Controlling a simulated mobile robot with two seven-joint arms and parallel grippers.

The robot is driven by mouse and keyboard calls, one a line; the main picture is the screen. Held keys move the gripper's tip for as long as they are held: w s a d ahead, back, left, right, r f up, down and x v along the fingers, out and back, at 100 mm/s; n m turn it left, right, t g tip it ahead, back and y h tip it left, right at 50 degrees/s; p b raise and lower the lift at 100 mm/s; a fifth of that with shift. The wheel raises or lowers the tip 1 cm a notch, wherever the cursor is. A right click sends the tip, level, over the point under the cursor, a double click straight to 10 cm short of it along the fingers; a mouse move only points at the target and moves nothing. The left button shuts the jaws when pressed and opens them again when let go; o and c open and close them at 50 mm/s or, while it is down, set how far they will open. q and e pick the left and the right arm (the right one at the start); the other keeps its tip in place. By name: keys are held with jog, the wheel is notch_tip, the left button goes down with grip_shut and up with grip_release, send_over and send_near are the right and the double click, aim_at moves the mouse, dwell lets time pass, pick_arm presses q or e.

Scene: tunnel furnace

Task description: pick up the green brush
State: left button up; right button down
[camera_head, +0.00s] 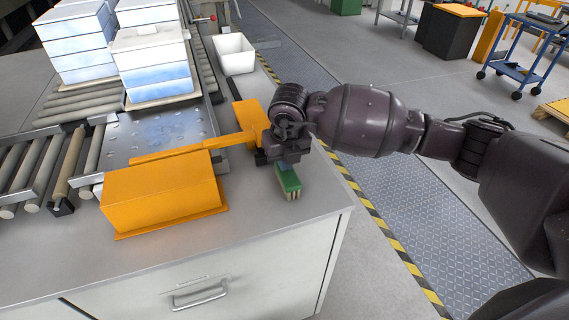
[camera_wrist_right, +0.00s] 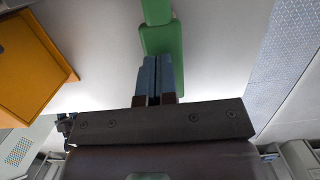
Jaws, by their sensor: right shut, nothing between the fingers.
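The green brush (camera_head: 287,181) lies on the grey counter top near its front right corner, with pale bristles showing below its green body. My right gripper (camera_head: 288,164) is over the brush's far end in the head view. In the wrist view my right gripper (camera_wrist_right: 160,62) has its two blue-grey fingers closed together, overlapping the brush's near end. Nothing shows between them. I cannot tell whether they touch the brush. My left gripper is not in view.
An orange box (camera_head: 165,195) with an orange arm stands left of the brush. A roller conveyor (camera_head: 70,160) carries blue-white stacked blocks (camera_head: 155,65). A white bin (camera_head: 234,54) stands behind. The counter ends just right of the brush, above a yellow-black floor stripe (camera_head: 385,228).

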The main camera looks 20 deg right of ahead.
jog(key=shift+s+f, duration=0.15)
jog(key=shift+f, duration=0.3)
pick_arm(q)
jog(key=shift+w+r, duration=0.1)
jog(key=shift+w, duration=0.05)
pick_arm(e)
jog(key=shift+f, duration=0.1)
